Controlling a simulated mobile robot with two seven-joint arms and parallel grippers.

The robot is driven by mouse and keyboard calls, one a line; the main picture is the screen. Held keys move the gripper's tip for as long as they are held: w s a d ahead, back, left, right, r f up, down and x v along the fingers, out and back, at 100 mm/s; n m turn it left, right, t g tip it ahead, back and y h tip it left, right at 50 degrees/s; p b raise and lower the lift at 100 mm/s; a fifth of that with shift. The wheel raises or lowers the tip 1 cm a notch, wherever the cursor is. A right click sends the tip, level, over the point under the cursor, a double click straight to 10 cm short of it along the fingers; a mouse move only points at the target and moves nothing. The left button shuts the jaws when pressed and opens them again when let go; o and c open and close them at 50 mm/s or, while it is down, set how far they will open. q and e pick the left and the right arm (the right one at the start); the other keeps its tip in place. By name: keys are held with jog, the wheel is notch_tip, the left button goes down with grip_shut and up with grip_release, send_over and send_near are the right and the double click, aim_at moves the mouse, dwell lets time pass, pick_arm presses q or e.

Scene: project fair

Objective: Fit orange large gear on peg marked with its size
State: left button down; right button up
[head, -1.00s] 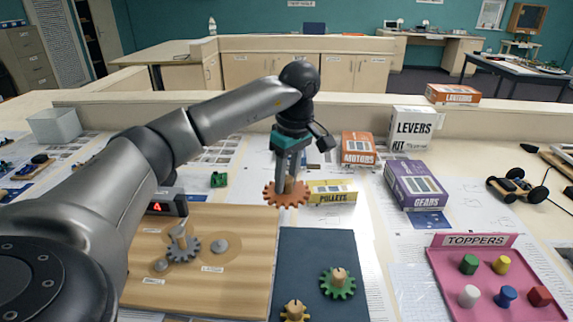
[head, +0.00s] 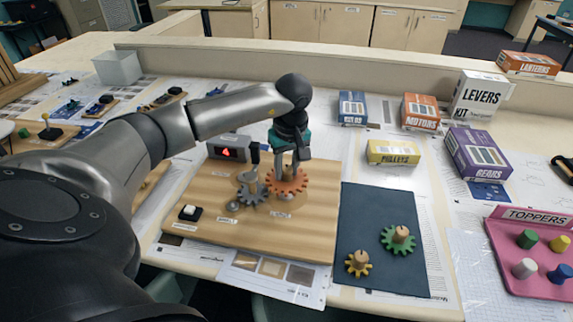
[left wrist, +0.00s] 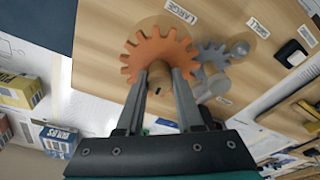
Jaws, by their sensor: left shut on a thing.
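My left gripper (head: 288,168) is shut on the wooden hub of the orange large gear (head: 287,186), over the back right part of the wooden board (head: 300,235). In the left wrist view the orange gear (left wrist: 150,52) sits near the LARGE label (left wrist: 181,12), partly covering a round tan base (left wrist: 172,28). The large peg is hidden, and I cannot tell whether the gear is around it. A grey gear (head: 250,193) is on the board just left of the orange one; whether their teeth touch is unclear. My right gripper is out of view.
A green gear (head: 390,243) and a yellow gear (head: 353,268) lie on the dark mat (head: 372,215) to the right. A yellow PULLEYS box (head: 393,152) stands behind the mat.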

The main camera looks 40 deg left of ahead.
aim_at(286, 181)
pick_arm(q)
jog(key=shift+f+b, duration=0.95)
jog(key=shift+f, duration=0.7)
jog(key=shift+a, duration=0.1)
jog(key=shift+f+b, duration=0.5)
jog(key=shift+f, duration=0.05)
jog(key=c, duration=0.8)
grip_release()
jog(key=shift+c, duration=0.2)
jog(key=shift+r, duration=0.1)
jog(key=shift+s+d+r+p, duration=0.15)
jog(key=shift+d+r+p, duration=0.1)
jog(key=shift+r+p, duration=1.4)
jog(key=shift+s+d+r+p, duration=0.1)
jog(key=shift+d+r+p, duration=0.15)
jog(key=shift+r+p, duration=1.35)
jog(key=shift+s+d+r+p, duration=0.2)
jog(key=shift+r+p, duration=0.9)
jog(key=shift+r, duration=1.05)
